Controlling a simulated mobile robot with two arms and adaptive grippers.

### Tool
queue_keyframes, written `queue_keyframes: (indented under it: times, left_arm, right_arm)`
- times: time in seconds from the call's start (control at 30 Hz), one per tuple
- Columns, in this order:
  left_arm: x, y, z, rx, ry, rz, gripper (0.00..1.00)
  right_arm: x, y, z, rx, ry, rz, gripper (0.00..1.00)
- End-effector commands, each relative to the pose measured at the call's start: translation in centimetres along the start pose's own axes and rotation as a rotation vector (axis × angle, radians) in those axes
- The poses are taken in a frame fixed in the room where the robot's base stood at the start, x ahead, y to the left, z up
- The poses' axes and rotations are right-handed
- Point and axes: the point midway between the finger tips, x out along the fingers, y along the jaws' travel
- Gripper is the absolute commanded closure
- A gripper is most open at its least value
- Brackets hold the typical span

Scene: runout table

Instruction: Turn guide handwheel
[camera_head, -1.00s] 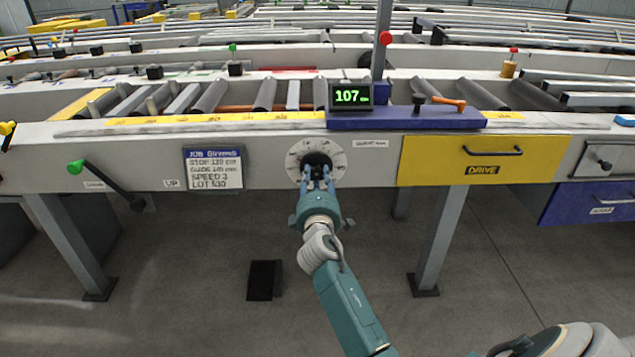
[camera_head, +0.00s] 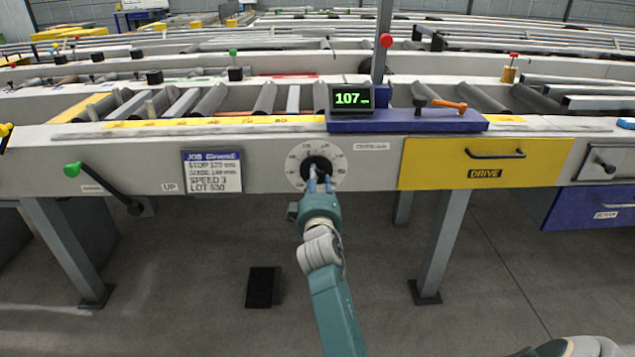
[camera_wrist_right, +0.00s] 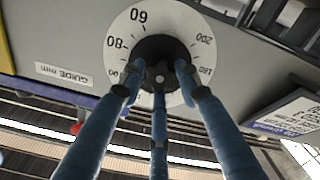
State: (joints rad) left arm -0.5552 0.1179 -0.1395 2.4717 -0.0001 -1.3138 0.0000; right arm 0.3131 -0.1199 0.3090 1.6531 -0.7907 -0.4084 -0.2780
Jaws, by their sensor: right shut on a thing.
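The guide handwheel is a black knob (camera_head: 316,165) at the centre of a white numbered dial (camera_head: 297,176) on the front of the grey runout table. In the right wrist view the knob (camera_wrist_right: 160,50) sits among my three blue fingers, and the dial (camera_wrist_right: 118,38) carries figures such as 60, 80 and 200. My right gripper (camera_head: 320,184) is shut on the knob from the front. My fingers hide part of the knob and the lower dial. A display (camera_head: 350,98) above reads 107.
A job card (camera_head: 213,171) is left of the dial; its small print is blurred. A green-knobbed lever (camera_head: 108,182) is further left. A yellow drive drawer (camera_head: 484,163) is on the right. A black box (camera_head: 262,287) lies on the floor under the table.

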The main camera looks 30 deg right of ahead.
Motion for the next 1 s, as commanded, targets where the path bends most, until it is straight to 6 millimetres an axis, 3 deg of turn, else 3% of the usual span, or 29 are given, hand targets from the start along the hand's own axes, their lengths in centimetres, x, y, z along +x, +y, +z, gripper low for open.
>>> queue_keyframes:
  times: [0.03,0.57,0.6,0.67,1.0]
  left_arm:
    - [0.03,0.03,-0.15,0.0,0.006,0.0,0.6]
    - [0.02,0.07,-0.45,0.001,0.016,0.001,0.6]
    - [0.02,0.08,-0.45,0.001,0.016,0.001,0.6]
    - [0.01,0.08,-0.45,0.001,0.016,0.002,0.6]
    - [0.03,0.08,-0.44,0.0,0.016,0.001,0.6]
  right_arm:
    - [-0.08,-0.26,-0.94,0.019,0.018,-0.004,0.93]
    - [-0.01,0.06,-1.14,0.04,0.021,0.001,0.93]
    - [0.0,0.08,-1.15,0.04,0.021,0.001,0.63]
    - [0.0,0.12,-1.14,0.039,0.021,0.002,0.51]
    - [0.01,0.14,-0.64,0.034,0.012,0.002,0.48]
